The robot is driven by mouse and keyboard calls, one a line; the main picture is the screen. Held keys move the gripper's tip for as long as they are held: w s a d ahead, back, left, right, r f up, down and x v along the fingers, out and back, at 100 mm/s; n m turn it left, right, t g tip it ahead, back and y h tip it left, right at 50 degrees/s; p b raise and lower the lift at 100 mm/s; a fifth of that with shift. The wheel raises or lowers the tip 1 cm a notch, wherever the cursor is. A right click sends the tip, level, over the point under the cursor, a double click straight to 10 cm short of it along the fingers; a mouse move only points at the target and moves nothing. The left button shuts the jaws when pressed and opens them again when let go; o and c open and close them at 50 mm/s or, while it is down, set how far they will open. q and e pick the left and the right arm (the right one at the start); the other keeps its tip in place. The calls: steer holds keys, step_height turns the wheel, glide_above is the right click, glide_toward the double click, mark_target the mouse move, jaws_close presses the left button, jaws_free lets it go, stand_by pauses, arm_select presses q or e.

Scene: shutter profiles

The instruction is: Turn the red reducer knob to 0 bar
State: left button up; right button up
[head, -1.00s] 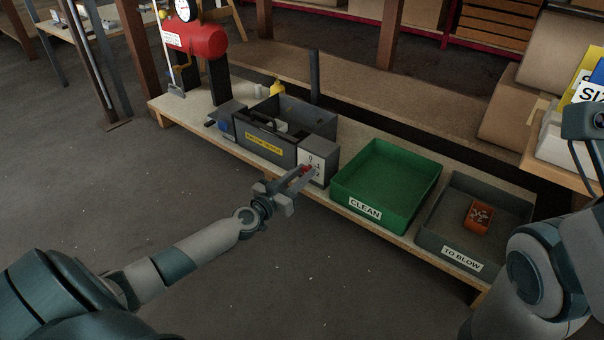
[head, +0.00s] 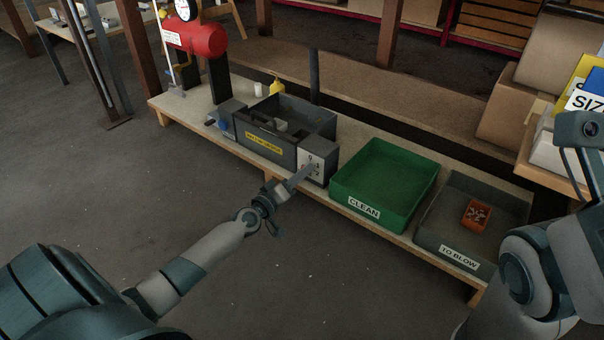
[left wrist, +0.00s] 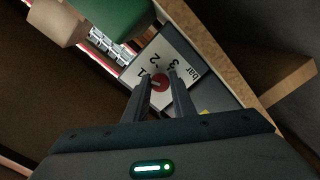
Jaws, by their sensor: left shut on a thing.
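The red reducer knob (left wrist: 159,83) sits on a white dial plate (left wrist: 178,57) with black numbers and the word bar. In the left wrist view it lies between the two fingertips of my left gripper (left wrist: 157,80). My left gripper is shut on it. In the head view the dial plate (head: 306,160) is on the front of a grey box, and my left gripper (head: 303,176) reaches it from below left. The fingers hide most of the knob there. I cannot tell which number the knob points to. My right arm is at the right edge, its fingers out of view.
A green CLEAN crate (head: 413,182) and a grey TO BLOW crate (head: 431,240) stand right of the dial box on the low bench. An orange container (head: 477,213) is in the grey one. A red tank (head: 197,38) with a gauge stands at the left.

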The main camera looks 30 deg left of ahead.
arm_select(q)
steer(key=n, duration=1.3)
steer(key=shift+p, duration=0.3)
steer(key=shift+n, duration=0.4)
steer(key=o, duration=1)
steer(key=shift+s, duration=0.1)
steer(key=s, duration=0.5)
steer(key=s+a, duration=0.1)
steer(key=s, duration=1.1)
steer(key=shift+s+a, duration=0.1)
steer(key=shift+a, duration=0.1)
